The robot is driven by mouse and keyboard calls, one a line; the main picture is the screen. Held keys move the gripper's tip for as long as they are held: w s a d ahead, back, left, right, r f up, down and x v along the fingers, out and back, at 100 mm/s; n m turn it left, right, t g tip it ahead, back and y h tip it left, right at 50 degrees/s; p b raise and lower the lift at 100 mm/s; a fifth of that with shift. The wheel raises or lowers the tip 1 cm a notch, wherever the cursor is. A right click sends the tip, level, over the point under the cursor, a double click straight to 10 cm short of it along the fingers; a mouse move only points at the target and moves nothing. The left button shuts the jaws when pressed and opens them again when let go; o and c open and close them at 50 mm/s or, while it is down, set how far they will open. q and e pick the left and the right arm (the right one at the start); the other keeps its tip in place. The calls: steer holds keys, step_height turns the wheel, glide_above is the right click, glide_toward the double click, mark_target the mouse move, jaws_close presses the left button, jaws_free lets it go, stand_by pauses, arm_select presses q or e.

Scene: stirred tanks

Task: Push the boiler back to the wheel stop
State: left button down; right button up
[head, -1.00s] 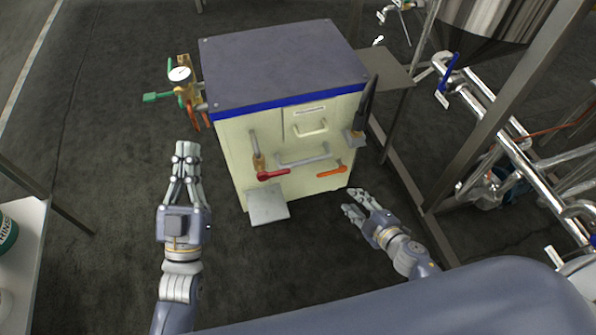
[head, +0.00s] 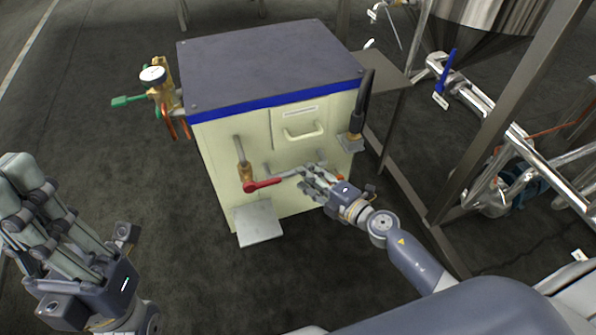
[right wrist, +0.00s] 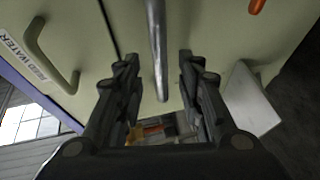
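The boiler (head: 230,155) is a cream cabinet with a dark blue-grey top (head: 265,62), standing in the middle of the head view. A grey bar handle crosses its front, mostly hidden by my right gripper (head: 308,178). In the right wrist view the bar handle (right wrist: 157,45) runs between the fingers of my right gripper (right wrist: 160,75). These fingers are apart, with no visible grip on the bar. My left gripper (head: 35,200) is raised at the far left, away from the boiler; its finger opening is unclear. I cannot make out a wheel stop.
A red-handled valve (head: 262,185) and a metal flap (head: 258,222) stick out of the boiler's front. A gauge (head: 152,75) and green lever (head: 125,101) project at its left. A steel frame with pipes (head: 500,125) stands close on the right. The floor at left is clear.

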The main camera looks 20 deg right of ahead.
steer(key=shift+b+x, duration=0.3)
steer(key=shift+x, duration=2.05)
jaws_close()
